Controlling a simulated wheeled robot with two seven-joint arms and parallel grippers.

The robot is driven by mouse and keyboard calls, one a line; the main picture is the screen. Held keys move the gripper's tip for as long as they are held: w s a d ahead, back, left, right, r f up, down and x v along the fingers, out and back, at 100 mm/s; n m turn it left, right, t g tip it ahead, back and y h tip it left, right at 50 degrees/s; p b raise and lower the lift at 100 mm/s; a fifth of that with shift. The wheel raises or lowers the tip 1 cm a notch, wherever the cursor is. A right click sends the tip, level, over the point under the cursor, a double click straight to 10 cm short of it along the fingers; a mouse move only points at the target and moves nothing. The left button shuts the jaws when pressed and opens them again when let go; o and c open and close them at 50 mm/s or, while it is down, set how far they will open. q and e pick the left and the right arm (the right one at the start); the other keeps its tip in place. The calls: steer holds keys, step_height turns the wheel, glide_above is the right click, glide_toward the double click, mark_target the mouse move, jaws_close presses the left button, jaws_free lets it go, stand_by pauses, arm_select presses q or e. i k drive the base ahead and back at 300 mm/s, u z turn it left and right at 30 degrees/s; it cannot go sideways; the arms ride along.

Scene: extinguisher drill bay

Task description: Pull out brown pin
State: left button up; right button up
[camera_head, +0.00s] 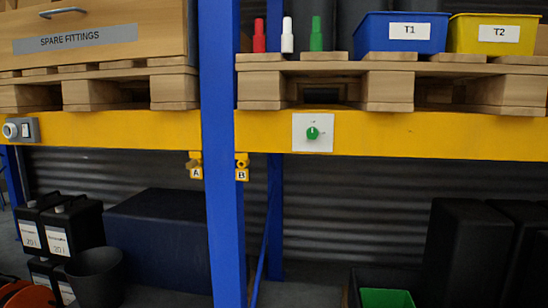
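Two small yellow brackets sit on either side of the blue upright post, just under the yellow beam. The left one carries the label A (196,173) and has a small brownish pin knob (193,163) in front of it. The right one carries the label B (241,175) and has a yellow knob (242,163). Both knobs are small in the picture, and how deep the pins sit is hidden. Neither of my grippers shows in the head view.
The blue post (222,150) stands between the brackets. A green dial (313,133) is on the yellow beam (420,138). Above, pallets hold a drawer unit (95,35), a blue T1 bin (400,33) and a yellow T2 bin (492,34). Black canisters (72,228) stand low left.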

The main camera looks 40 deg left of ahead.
mark_target(190, 166)
steer(key=u, duration=0.4)
steer(key=i, duration=1.35)
steer(key=u, duration=1.15)
steer(key=i, duration=0.2)
steer(key=u, duration=0.05)
